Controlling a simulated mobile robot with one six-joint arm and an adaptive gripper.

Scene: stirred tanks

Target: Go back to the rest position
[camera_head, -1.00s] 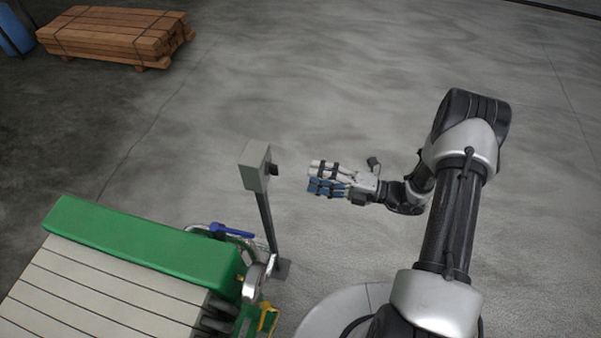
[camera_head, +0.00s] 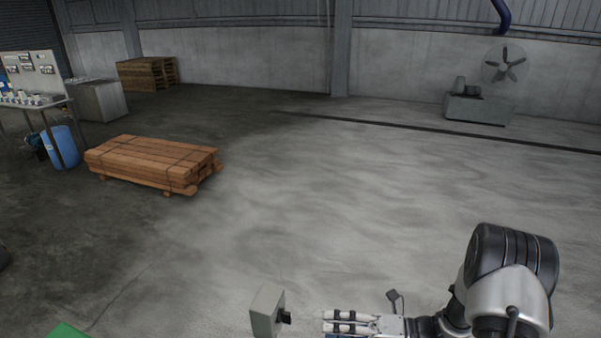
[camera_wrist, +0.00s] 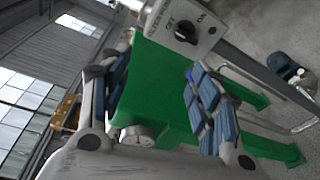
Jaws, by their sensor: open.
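My gripper (camera_head: 326,325) is at the bottom edge of the head view, its fingers pointing left. It is open and empty. A grey switch box (camera_head: 266,310) with a black knob stands just left of the fingertips, with a small gap between them. In the wrist view the open fingers of my gripper (camera_wrist: 160,88) frame a green machine part (camera_wrist: 155,75). The switch box (camera_wrist: 200,22) shows above them, with its black knob (camera_wrist: 186,32) and the words OFF and ON. The lower part of the box's post is out of the head view.
Strapped timber (camera_head: 155,162) lies on the floor at the left, near a blue drum (camera_head: 62,146) and a workbench (camera_head: 30,103). A green corner (camera_head: 66,331) shows at bottom left. A fan (camera_head: 505,64) stands at the far right. The middle floor is clear.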

